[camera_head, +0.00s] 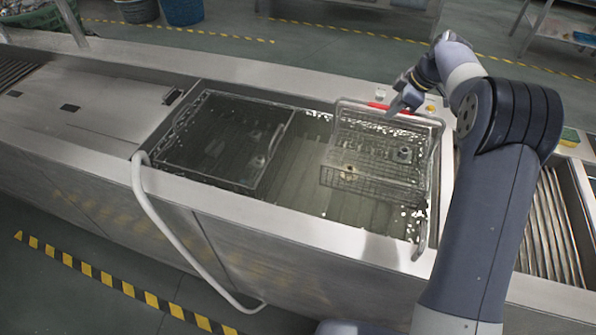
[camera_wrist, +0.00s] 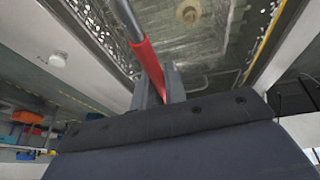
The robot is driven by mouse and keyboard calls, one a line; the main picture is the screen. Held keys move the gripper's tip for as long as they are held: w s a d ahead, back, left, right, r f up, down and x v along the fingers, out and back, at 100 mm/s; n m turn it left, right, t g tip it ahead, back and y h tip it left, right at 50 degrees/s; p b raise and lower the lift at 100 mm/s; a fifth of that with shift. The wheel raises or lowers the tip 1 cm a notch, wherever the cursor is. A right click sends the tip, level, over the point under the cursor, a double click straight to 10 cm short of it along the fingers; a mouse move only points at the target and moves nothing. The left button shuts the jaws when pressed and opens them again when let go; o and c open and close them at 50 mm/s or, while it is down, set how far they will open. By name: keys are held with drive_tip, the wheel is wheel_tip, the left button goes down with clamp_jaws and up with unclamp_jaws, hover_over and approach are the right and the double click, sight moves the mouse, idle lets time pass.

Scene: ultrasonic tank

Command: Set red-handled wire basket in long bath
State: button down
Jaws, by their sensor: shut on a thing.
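The red-handled wire basket (camera_head: 378,147) hangs at the right part of the long bath (camera_head: 300,222), with some metal parts inside it. Its lower part appears to be in the liquid; whether it touches the bottom I cannot tell. My gripper (camera_head: 396,107) is shut on the red handle (camera_head: 377,106) at the far edge of the bath. In the wrist view the red handle (camera_wrist: 149,62) runs between the fingers of my gripper (camera_wrist: 160,85). A second wire basket (camera_head: 222,140), dark, sits in the left part of the bath.
A metal lid or cover (camera_head: 95,105) lies left of the bath. A pale hose (camera_head: 165,232) hangs over the front rim. Liquid between the two baskets is open.

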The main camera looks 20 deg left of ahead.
drive_tip(key=shift+r, duration=0.1)
wheel_tip(320, 180, down, 10)
drive_tip(key=p, duration=0.2)
drive_tip(key=c, duration=1.9)
unclamp_jaws()
drive_tip(key=o, duration=0.4)
drive_tip(key=shift+o, duration=0.2)
drive_tip(key=b+v, duration=0.2)
drive_tip(key=v, duration=1)
